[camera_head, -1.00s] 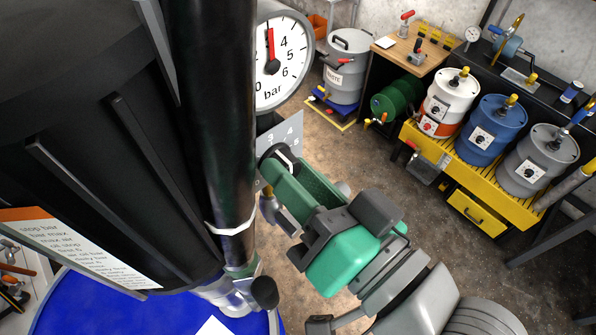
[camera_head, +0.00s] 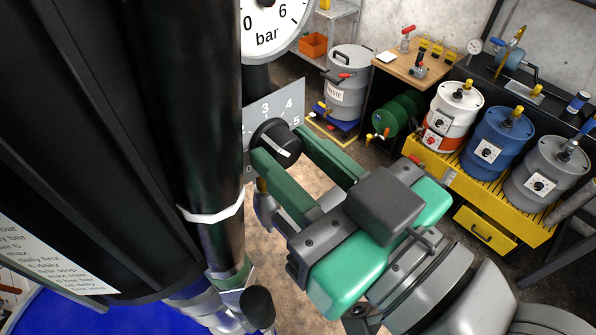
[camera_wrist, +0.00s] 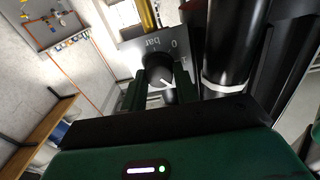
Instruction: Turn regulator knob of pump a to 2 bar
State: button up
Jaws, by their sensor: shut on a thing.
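The black regulator knob (camera_head: 276,139) with a white pointer line stands in front of a grey scale plate (camera_head: 262,112); the digits 3, 4 and 5 show on it. The line points right and slightly down in the head view. My gripper (camera_head: 282,151) is shut on the knob, one green finger on each side. In the wrist view the knob (camera_wrist: 157,68) sits between the fingertips (camera_wrist: 161,79), below the plate (camera_wrist: 150,47) marked "bar" and 0. The white pressure gauge (camera_head: 268,20) is cut off at the top; its needle is out of view.
A black pipe (camera_head: 205,120) and the dark pump body stand close left of the knob. A blue drum (camera_head: 60,310) is below left. White, blue (camera_head: 494,138) and grey drums stand on a yellow pallet (camera_head: 430,155) at right. Brown floor lies between.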

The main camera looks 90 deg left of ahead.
jog(key=shift+f+n+b, duration=0.1)
jog(key=shift+n+b, duration=0.55)
jog(key=shift+n, duration=0.15)
jog(key=o, duration=1)
jog(key=shift+c, duration=0.2)
jog(key=v, duration=0.8)
jog(key=shift+b, duration=0.35)
jog(key=shift+s, duration=0.1)
